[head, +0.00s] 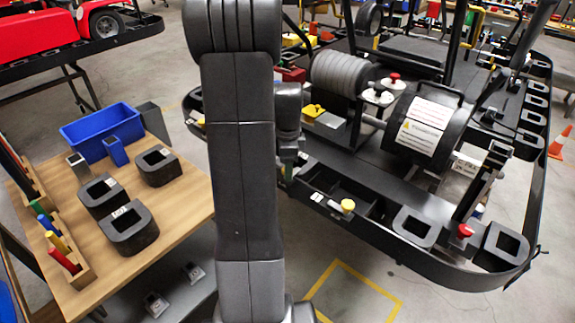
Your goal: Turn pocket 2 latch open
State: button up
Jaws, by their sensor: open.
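The kart stand (400,270) has a black frame rail on the right. A red knob (464,230) stands farther right, between two black open sockets (415,228) (505,243). I cannot tell which of these belongs to pocket 2 or how its latch is turned. My gripper (289,172) is partly seen beside my upright arm, near the stand's left edge. It is open; its fingertips are mostly hidden, and I see nothing held.
A wooden table (180,215) at left holds a blue bin (100,130), several black blocks (130,228) and a rack of coloured handles (62,250). A large black drum (425,130) stands on the kart. A yellow floor square (355,290) lies clear in front.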

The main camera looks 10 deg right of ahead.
jog(key=shift+f, duration=0.15)
jog(key=shift+c, duration=0.4)
jog(key=c, duration=0.9)
